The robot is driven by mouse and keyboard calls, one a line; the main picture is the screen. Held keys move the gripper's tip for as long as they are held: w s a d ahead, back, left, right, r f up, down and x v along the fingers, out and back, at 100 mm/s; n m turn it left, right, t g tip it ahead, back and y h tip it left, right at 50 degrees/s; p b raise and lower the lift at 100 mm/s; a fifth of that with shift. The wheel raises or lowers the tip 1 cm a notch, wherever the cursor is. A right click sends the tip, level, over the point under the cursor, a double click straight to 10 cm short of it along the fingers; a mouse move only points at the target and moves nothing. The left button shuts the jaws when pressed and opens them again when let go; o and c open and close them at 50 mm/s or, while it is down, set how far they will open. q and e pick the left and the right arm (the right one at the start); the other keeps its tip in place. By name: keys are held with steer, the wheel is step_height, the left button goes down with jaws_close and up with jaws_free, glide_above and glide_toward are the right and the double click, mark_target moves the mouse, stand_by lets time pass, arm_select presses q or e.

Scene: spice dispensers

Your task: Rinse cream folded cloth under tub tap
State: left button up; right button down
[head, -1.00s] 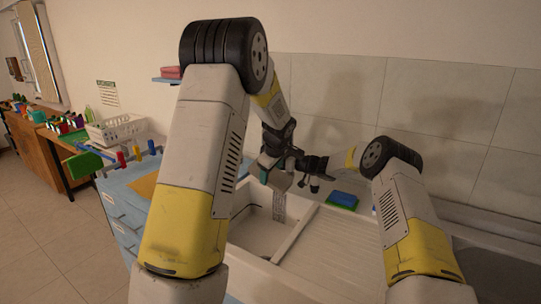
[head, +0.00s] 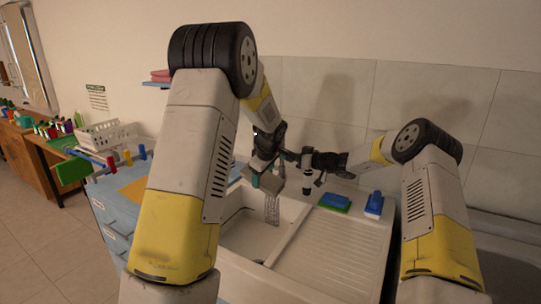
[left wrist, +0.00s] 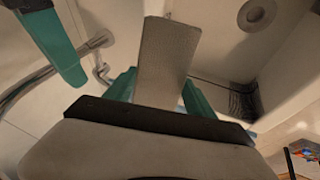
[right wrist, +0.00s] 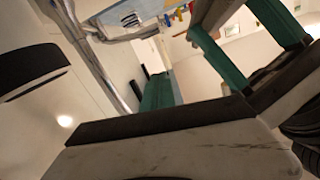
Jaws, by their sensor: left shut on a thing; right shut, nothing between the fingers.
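The cream folded cloth (head: 271,182) hangs below my left gripper (head: 266,168), over the tub (head: 240,232). In the left wrist view the cloth (left wrist: 168,55) is a flat, grey-beige slab between the teal fingers. A grey streaked strip (head: 272,209) shows below the cloth; it looks like running water, but I cannot be sure. My right gripper (head: 308,160) is shut and empty, close beside the tap (head: 307,182). In the right wrist view the metal tap pipe (right wrist: 95,55) runs left of my right finger. Exact contact there is hidden.
A ribbed drainboard (head: 335,245) lies right of the tub. On its back edge are a blue-green sponge (head: 335,201) and a blue item (head: 374,204). A white basket (head: 107,135) and pegged toys stand at the left. A tiled wall closes off the back.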

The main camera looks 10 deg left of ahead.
steer(key=s+d+f+m+g+h, duration=0.1)
steer(key=s+d+m+h, duration=0.2)
steer(key=m, duration=1.4)
steer(key=d+f+m+g+h, duration=0.15)
steer(key=d+m, duration=0.35)
steer(key=m, duration=1.2)
steer(key=shift+h, duration=0.35)
steer(key=x, duration=1.9)
steer(key=shift+a+f, duration=0.15)
steer(key=shift+a, duration=0.2)
steer(key=r, duration=0.3)
steer(key=shift+w+a+r, duration=0.1)
steer(key=shift+w+a, duration=0.15)
steer(key=shift+a, duration=0.15)
steer(key=shift+r, duration=0.4)
